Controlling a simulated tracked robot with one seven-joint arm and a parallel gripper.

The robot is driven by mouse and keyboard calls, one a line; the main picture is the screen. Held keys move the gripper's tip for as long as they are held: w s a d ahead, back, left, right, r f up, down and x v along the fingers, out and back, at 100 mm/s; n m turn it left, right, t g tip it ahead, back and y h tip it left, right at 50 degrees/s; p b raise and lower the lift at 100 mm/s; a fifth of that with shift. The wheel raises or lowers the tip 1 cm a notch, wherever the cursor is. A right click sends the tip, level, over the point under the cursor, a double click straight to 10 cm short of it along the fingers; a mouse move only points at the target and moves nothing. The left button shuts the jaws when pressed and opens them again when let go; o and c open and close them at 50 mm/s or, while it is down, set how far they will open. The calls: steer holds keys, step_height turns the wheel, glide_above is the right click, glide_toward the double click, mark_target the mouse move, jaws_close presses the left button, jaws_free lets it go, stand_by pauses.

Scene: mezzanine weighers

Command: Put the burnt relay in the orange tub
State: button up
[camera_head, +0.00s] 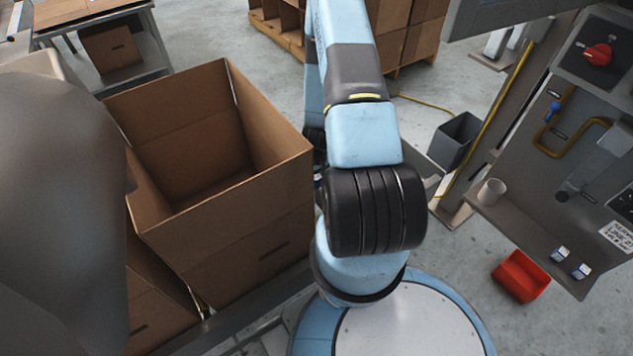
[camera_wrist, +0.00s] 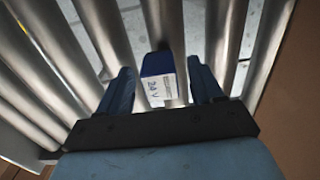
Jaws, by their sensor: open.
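In the wrist view, a blue block with a white label reading "24 V" (camera_wrist: 158,80), which looks like a relay, lies on metal rollers. My gripper (camera_wrist: 163,88) is open, with one dark blue finger on each side of this block. I cannot tell whether the fingers touch it, and no burn mark shows on it. In the head view, my arm hides the gripper and this block. Two small blue-and-white blocks, a near one (camera_head: 580,271) and a far one (camera_head: 561,254), sit on the grey shelf at right. A red-orange tub (camera_head: 521,276) stands low beside that shelf.
A large open cardboard box (camera_head: 220,225) stands left of my arm. Steel rollers (camera_wrist: 95,30) lie below the gripper, with a brown surface (camera_wrist: 295,90) close at right. A white cup (camera_head: 491,192) stands on the shelf (camera_head: 530,235). A grey bin (camera_head: 455,140) stands behind.

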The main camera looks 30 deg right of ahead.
steer(key=shift+c, duration=0.2)
steer(key=c, duration=1.1)
